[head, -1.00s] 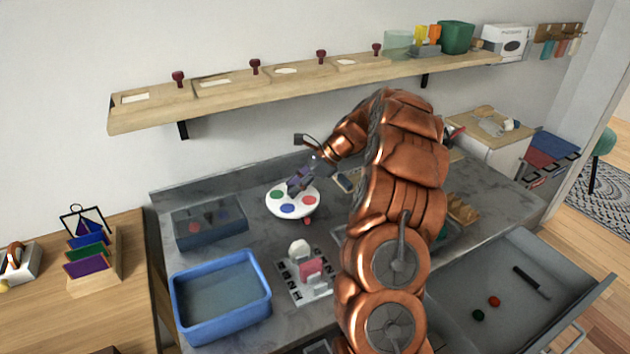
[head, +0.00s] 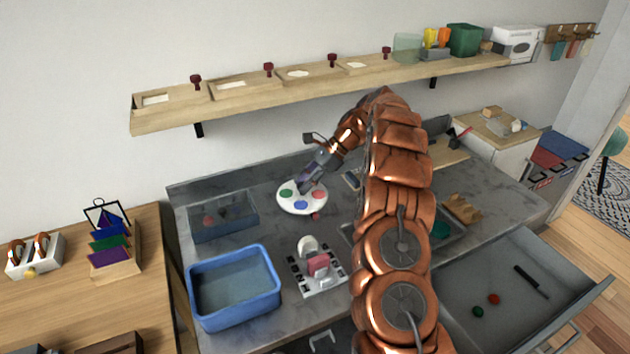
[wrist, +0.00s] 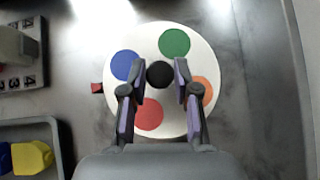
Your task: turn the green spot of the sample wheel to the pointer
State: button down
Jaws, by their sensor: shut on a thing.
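The sample wheel is a white disc (head: 290,207) lying flat on the grey counter, with green, blue, red and orange spots. In the wrist view, the green spot (wrist: 174,43) is at the top of the wheel (wrist: 183,122). The small red pointer (wrist: 97,87) is just off the left rim, facing the gap between the blue spot (wrist: 124,65) and the red spot (wrist: 149,115). The orange spot (wrist: 206,90) is partly behind a finger. My gripper (wrist: 160,78) is shut on the black knob (wrist: 160,73) at the wheel's centre. The pointer also shows in the head view (head: 316,216).
A clear bin (head: 223,218) stands left of the wheel and a blue tub (head: 234,289) in front of it. A stand with a pink block (head: 318,265) is nearer me. A shelf (head: 290,92) runs along the wall behind. An open drawer (head: 530,285) is at right.

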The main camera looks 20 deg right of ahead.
jog(key=shift+a, duration=0.1)
dwell(0.4)
jog(key=c, duration=0.9)
grip_release()
jog(key=shift+r, duration=0.1)
